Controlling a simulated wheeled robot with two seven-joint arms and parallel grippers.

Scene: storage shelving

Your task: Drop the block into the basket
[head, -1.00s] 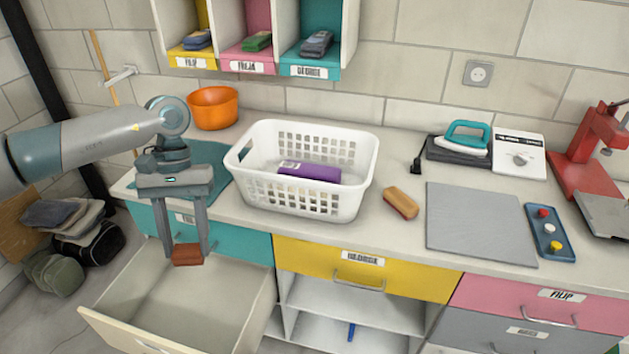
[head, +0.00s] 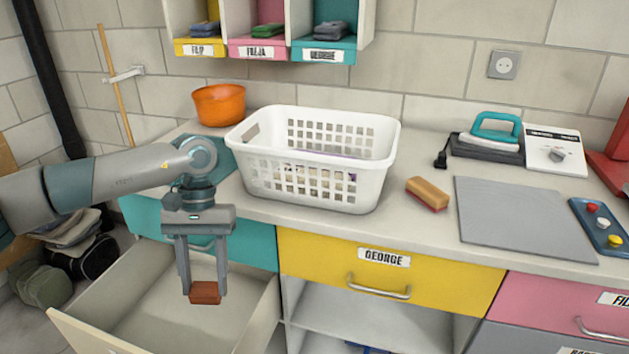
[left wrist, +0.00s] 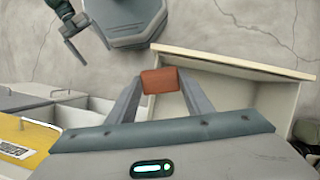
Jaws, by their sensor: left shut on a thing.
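The block (head: 205,293) is reddish-brown. My left gripper (head: 204,288) is shut on it and holds it over the open drawer (head: 140,312). In the left wrist view the block (left wrist: 159,81) sits between the two fingertips, with the drawer (left wrist: 262,92) behind it. The white basket (head: 312,184) stands on the counter, to the right of and behind the gripper. Its wall has square holes, and something purple inside is mostly hidden by it. My right gripper (left wrist: 72,38) seems to show at the top left of the left wrist view; its jaws are unclear.
An orange bowl (head: 219,105) stands behind the basket's left side. A brush-like brown object (head: 427,194) and a grey mat (head: 522,218) lie to its right. An iron (head: 492,136) is farther back. Cubbies (head: 366,30) hang above on the wall.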

